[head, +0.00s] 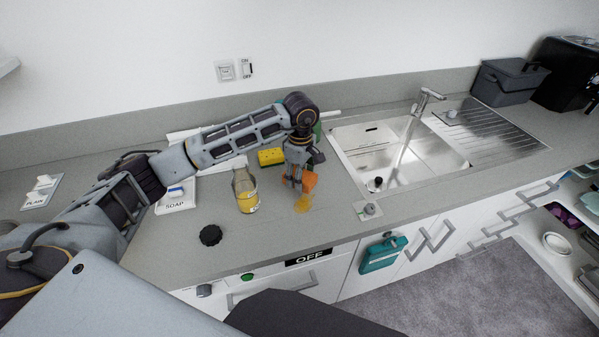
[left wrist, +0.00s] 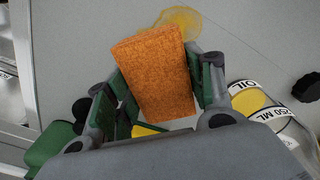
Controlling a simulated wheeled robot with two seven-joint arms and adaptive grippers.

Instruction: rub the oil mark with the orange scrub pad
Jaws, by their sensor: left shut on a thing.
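The orange scrub pad (head: 309,181) is held between the fingers of my left gripper (head: 295,178), low over the counter. In the left wrist view the pad (left wrist: 157,72) sits between the green-lined fingers of the gripper (left wrist: 165,92). The oil mark (head: 303,203) is a yellow-brown smear on the grey counter, just in front of the pad. In the left wrist view the mark (left wrist: 180,20) shows beyond the pad's far end, partly hidden by it. I cannot tell whether the pad touches the counter. My right gripper is not in view.
A yellow sponge (head: 271,157) lies behind. A soap dish (head: 176,201) is further left. The sink (head: 395,160) is to the right.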

